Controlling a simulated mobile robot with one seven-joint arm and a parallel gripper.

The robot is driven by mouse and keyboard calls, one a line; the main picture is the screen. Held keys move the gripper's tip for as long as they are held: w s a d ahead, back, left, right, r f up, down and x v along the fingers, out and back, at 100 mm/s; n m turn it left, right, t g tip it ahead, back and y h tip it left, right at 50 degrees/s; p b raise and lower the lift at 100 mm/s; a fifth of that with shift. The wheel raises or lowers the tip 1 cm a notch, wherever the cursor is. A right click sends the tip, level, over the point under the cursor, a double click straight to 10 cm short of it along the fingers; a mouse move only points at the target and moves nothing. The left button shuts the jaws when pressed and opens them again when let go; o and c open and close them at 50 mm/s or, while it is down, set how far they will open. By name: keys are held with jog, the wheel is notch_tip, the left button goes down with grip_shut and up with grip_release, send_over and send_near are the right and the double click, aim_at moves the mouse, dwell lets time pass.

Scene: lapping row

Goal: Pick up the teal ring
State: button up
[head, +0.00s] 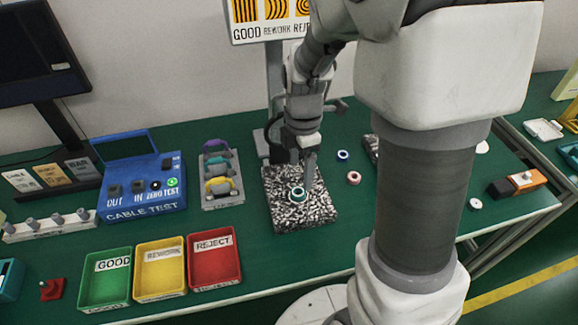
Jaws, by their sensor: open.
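The teal ring (298,194) lies on a speckled black-and-white block (313,213) in the middle of the bench, and it looks dark green-teal with a pale part at its top edge. My gripper (306,170) points down just above and behind the ring. The jaws are small in this view but appear open, with nothing visible held. I cannot tell how large the gap between the fingertips and the ring is.
A blue ring (342,155) and a pink ring (353,178) lie right of the block. A grey rack (222,181) and blue cable tester (143,184) stand left. Green (84,297), yellow (160,294) and red (213,286) trays sit in front.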

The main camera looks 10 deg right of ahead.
aim_at(298, 188)
jog(key=f+b, duration=0.1)
jog(key=f, duration=0.6)
jog(key=shift+w+a+f+b, duration=0.15)
jog(key=shift+a+f+b, duration=0.05)
jog(key=shift+f+b, duration=0.15)
grip_shut()
